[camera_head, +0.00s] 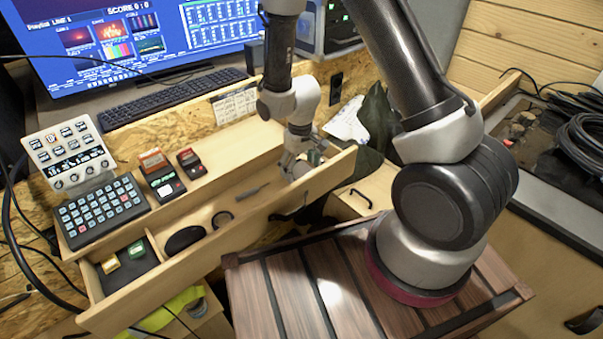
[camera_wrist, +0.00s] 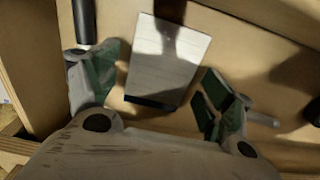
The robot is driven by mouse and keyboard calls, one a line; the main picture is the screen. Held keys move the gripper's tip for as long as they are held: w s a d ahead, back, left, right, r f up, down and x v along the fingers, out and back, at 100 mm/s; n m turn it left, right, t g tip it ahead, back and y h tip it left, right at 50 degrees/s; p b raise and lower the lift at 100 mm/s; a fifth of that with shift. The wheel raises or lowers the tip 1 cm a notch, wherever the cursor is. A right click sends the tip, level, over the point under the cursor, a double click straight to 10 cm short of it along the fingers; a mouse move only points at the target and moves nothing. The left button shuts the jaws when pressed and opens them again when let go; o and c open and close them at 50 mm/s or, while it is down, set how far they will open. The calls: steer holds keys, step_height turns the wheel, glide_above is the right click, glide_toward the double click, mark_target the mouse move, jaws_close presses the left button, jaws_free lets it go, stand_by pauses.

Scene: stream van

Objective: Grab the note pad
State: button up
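The note pad (camera_wrist: 165,62) is a white ruled sheet with a dark band along its near edge. It lies in the wooden drawer (camera_head: 215,240), with a shadow across its top. My gripper (camera_wrist: 155,95) is open above it, one green-padded finger on each side of the pad. Nothing is held. I cannot tell whether the fingers touch the drawer floor. In the head view my gripper (camera_head: 300,162) reaches into the right end of the open drawer and largely hides the pad.
A dark cylinder (camera_wrist: 85,20) lies by the left finger. A thin dark tool (camera_head: 253,192), a ring (camera_head: 222,219) and a black rounded object (camera_head: 184,240) lie further left in the drawer. Drawer walls are close around my gripper. A keypad (camera_head: 100,210) stands on the left.

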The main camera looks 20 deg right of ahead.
steer(key=c, duration=0.8)
